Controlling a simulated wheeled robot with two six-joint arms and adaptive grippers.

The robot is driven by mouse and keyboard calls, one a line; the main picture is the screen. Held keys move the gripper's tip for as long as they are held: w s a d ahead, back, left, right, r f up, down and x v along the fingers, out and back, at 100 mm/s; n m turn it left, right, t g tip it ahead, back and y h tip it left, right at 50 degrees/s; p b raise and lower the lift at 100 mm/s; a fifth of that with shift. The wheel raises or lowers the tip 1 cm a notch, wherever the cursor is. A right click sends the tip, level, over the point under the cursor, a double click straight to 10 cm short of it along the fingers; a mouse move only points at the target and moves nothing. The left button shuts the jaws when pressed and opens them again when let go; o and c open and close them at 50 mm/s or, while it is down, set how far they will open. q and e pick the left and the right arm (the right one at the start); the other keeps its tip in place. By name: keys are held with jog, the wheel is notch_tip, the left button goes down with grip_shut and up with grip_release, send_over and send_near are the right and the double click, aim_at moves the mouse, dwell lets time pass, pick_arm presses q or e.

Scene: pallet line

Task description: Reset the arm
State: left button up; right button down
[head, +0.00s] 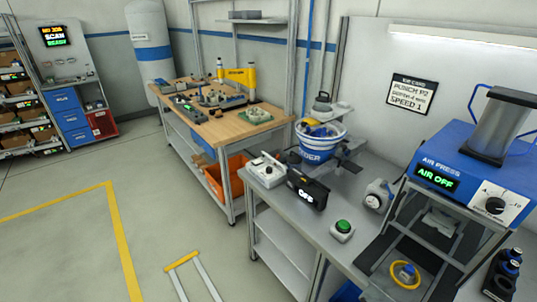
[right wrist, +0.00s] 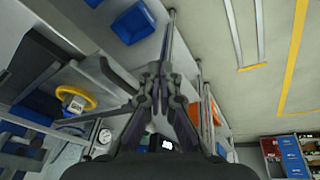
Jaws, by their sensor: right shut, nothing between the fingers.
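My right gripper (right wrist: 158,75) shows in the middle of the right wrist view. Its dark fingers are closed together with nothing between them. The picture there is turned over, with the grey bench and the floor behind the fingers. The gripper appears apart from the things around it. Neither gripper shows in the head view, and my left gripper is in no frame.
The blue air press (head: 450,172) reads "AIR OFF"; a yellow ring (head: 405,274) lies under it. A green button (head: 342,230), a gauge (head: 377,197) and a striped bucket (head: 322,142) stand on the grey bench. A wooden bench (head: 200,125) is farther back. Floor at left is clear.

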jog(key=s+d+f+g, duration=0.1)
jog(key=s+f, duration=0.1)
jog(key=f, duration=1.2)
jog(key=s+d+f, duration=0.1)
jog(key=d+f, duration=0.1)
jog(key=f, duration=1.3)
jog(key=s+f+g, duration=0.1)
jog(key=s+f, duration=1.2)
jog(key=s, duration=0.4)
jog(key=shift+s+d+f+m, duration=0.3)
jog(key=shift+s+f, duration=0.05)
jog(key=shift+f, duration=0.05)
